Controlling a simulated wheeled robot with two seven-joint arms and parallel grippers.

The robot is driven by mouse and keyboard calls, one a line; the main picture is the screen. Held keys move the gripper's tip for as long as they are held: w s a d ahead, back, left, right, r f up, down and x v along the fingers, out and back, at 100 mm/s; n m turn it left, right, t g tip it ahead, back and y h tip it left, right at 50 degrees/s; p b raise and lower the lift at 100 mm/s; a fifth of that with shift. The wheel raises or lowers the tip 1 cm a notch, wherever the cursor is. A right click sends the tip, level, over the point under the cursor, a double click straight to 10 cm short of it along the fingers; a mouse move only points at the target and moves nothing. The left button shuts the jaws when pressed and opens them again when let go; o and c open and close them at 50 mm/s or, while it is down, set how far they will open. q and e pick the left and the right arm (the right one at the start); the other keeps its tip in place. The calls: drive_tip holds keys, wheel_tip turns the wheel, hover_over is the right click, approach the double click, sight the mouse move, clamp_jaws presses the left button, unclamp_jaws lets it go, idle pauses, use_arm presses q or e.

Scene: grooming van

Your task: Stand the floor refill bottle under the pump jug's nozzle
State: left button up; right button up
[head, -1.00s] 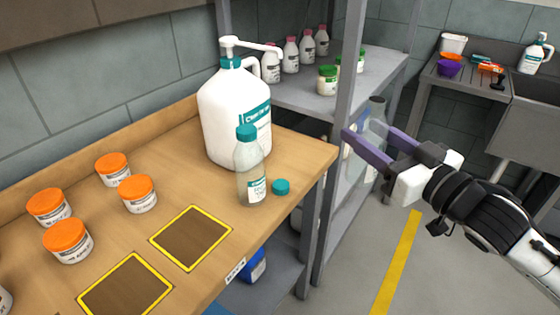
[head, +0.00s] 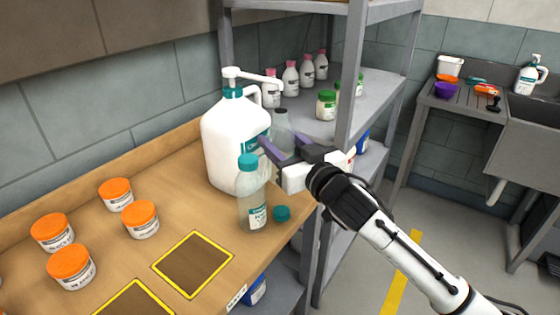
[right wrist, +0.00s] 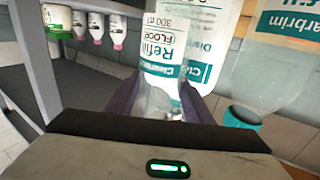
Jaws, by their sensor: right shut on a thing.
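The white pump jug (head: 222,140) stands at the back right of the wooden bench. Its nozzle (head: 268,83) points right. My right gripper (head: 279,150) is shut on the floor refill bottle (head: 281,127), a clear bottle with a dark neck. In the head view the bottle shows upright beside the jug, below the nozzle tip; I cannot tell whether it touches the bench. In the right wrist view its label (right wrist: 163,48) reads "Refill 300 ml" and "FLOO". The jug (right wrist: 205,40) is close behind it. My left gripper is not in view.
A clear bottle with a teal cap (head: 251,200) stands in front of the jug, close to my right gripper, with a loose teal cap (head: 281,213) beside it. Orange-lidded jars (head: 116,194) stand at left. A shelf post (head: 350,90) rises right of the jug.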

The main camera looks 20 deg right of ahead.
wheel_tip(320, 180, down, 6)
drive_tip(key=shift+s+r, duration=0.1)
drive_tip(key=shift+r, duration=0.15)
drive_tip(key=shift+f, duration=0.15)
drive_tip(key=shift+f+b, duration=0.15)
drive_tip(key=shift+b, duration=0.15)
drive_tip(key=o, duration=1)
drive_tip(key=s, duration=0.3)
drive_tip(key=s+d, duration=0.1)
drive_tip(key=s, duration=0.3)
drive_tip(key=s+d, duration=0.1)
drive_tip(key=s, duration=0.3)
drive_tip(key=shift+s+d+b, duration=0.1)
drive_tip(key=shift+s+b, duration=0.15)
drive_tip(key=shift+b, duration=0.1)
